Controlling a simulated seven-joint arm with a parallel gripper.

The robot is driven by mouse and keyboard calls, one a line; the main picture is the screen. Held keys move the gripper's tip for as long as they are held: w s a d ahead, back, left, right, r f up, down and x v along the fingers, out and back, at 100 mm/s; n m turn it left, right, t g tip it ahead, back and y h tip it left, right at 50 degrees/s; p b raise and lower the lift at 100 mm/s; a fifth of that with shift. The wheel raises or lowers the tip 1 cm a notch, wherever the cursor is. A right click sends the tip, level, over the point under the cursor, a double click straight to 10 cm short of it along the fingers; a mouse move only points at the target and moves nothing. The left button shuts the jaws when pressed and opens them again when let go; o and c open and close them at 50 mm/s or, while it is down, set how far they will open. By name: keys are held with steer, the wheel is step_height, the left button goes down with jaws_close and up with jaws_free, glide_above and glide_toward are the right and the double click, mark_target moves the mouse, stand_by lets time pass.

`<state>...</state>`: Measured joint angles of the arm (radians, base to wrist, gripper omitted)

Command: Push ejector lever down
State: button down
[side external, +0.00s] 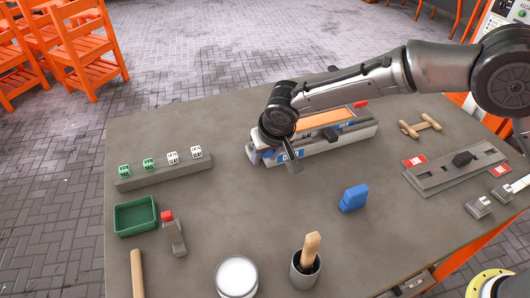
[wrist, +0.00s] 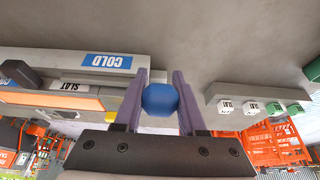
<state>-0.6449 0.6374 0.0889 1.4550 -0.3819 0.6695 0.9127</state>
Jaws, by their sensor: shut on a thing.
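A round blue knob (wrist: 160,99) sits between the two purple fingers of my gripper (wrist: 161,76) in the wrist view. My gripper is shut on it. I take it as the ejector lever's knob, but the lever's shaft is not visible. In the side view my gripper (side external: 262,155) is at the near left end of the long grey machine (side external: 340,140). The machine has an orange top strip (side external: 322,120) and a blue COLD label, readable in the wrist view (wrist: 106,61).
A grey rail (side external: 165,172) with green and white blocks stands left of the machine. A green tray (side external: 135,217), blue block (side external: 353,198), cup with a wooden handle (side external: 306,264) and white round tin (side external: 236,277) lie nearer. The tabletop just before the machine is clear.

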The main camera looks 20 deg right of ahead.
mark_target(265, 177)
steer(key=shift+s+f, duration=0.3)
steer(key=shift+f, duration=0.35)
steer(key=shift+s+f, duration=0.25)
steer(key=shift+f, duration=1.4)
steer(key=shift+w+r, duration=0.25)
steer(key=c, duration=0.6)
jaws_free()
steer(key=shift+c, duration=0.2)
steer(key=shift+o, duration=0.8)
steer(key=shift+s+f, duration=0.1)
steer(key=shift+s, duration=0.05)
steer(key=v, duration=1.3)
steer(key=shift+s+r, duration=0.15)
steer(key=shift+r, duration=0.2)
